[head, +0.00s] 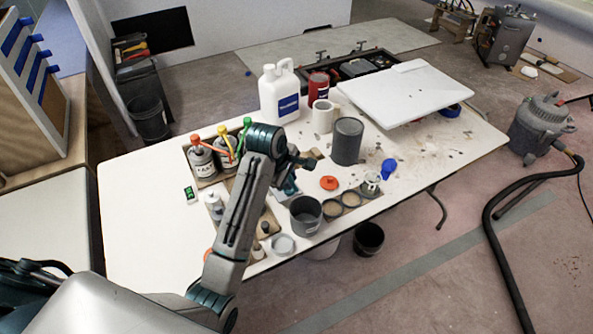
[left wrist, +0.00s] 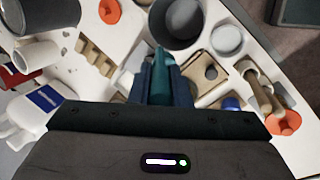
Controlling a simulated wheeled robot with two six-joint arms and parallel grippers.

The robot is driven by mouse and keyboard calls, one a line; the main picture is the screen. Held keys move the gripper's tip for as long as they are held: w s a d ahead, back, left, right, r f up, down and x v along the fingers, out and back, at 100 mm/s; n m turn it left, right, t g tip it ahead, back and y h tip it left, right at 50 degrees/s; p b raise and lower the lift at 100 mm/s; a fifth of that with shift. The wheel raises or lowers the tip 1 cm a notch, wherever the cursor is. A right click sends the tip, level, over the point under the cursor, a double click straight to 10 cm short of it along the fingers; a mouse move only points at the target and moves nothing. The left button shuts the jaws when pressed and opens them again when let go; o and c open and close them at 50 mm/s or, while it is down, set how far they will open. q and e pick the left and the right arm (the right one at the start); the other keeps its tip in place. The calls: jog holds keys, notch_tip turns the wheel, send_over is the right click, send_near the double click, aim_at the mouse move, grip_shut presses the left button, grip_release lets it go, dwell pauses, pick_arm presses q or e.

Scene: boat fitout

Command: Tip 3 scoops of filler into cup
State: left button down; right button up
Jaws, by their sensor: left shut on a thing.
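A dark grey open cup (head: 306,216) stands near the front edge of the table; it also shows at the top of the left wrist view (left wrist: 180,18). Beside it are small round pots with tan contents (head: 332,208); I cannot tell whether these hold the filler. My left gripper (head: 290,187) is just behind the cup, above the table. In the left wrist view its fingers (left wrist: 163,78) are shut on a slim teal thing (left wrist: 162,62). Whether this is the scoop I cannot tell, as the fingers hide much of it. My right gripper is not in view.
A tall grey canister (head: 347,141), a white jug (head: 279,95) and a white roll (head: 323,117) stand behind. Pump bottles (head: 203,160) stand at left. An orange lid (head: 329,183) and a pale round lid (head: 283,244) lie near the cup.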

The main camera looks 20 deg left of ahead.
pick_arm(q)
jog(key=a+f+m+g+p, duration=0.1)
jog(key=a+m+g+p, duration=0.1)
jog(key=a+m+p, duration=0.5)
jog(key=a+m, duration=0.4)
jog(key=a, duration=0.2)
jog(key=shift+s+p, duration=0.25)
jog(key=shift+p, duration=0.15)
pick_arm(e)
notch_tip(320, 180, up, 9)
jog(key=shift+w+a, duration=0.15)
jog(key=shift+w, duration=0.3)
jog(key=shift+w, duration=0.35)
pick_arm(q)
jog(key=shift+f, duration=0.1)
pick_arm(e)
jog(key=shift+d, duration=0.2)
